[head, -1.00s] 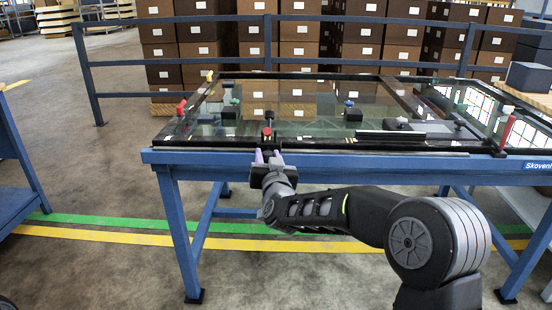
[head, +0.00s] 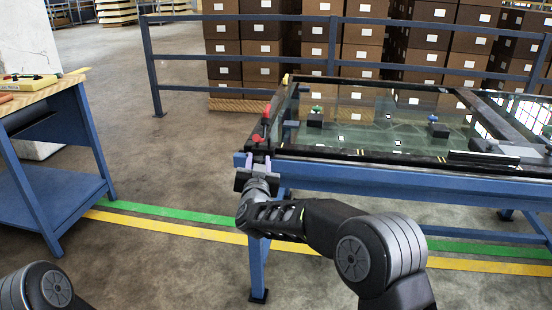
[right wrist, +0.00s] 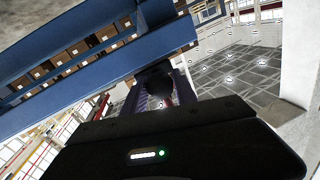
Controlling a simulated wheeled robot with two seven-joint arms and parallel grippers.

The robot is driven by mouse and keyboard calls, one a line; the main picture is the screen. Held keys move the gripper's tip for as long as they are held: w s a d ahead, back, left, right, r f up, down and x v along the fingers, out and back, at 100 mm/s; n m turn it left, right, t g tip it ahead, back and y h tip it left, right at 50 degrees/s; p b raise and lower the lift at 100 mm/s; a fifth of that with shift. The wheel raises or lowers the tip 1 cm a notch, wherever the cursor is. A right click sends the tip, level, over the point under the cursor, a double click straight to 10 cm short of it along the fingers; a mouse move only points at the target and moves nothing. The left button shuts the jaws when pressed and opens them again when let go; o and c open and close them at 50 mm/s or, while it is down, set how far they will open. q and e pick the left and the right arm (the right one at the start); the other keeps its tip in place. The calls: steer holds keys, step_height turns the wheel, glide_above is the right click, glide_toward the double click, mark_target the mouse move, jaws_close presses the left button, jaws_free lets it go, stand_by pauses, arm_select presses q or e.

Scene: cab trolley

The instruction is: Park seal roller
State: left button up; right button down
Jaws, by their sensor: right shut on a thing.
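My right gripper (head: 258,162) is at the front left corner of the glazed black frame (head: 350,154) on the blue table. It is shut on the seal roller (head: 258,139), a small tool with red and black parts that shows just above the fingertips. In the right wrist view the gripper (right wrist: 165,92) has its purple fingers around a dark rounded part of the roller (right wrist: 157,82), with a bit of red beside it. I cannot tell whether the roller touches the frame. My left gripper is out of view; only part of my left arm shows.
A blue side bench (head: 62,178) with a wooden top stands at the left, carrying a yellow holder (head: 22,83) with red and green items. Open floor lies between it and the table. A red clamp (head: 267,112) stands on the frame's left edge. A railing (head: 180,88) runs behind.

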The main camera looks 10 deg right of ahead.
steer(key=shift+w+a+r, duration=0.1)
steer(key=shift+a, duration=0.25)
steer(key=c, duration=1.4)
jaws_free()
steer(key=o, duration=0.4)
steer(key=shift+w+a, duration=0.1)
steer(key=shift+a, duration=0.05)
steer(key=s+a, duration=0.1)
steer(key=s, duration=0.6)
steer(key=shift+s+p, duration=0.3)
steer(key=shift+s, duration=0.1)
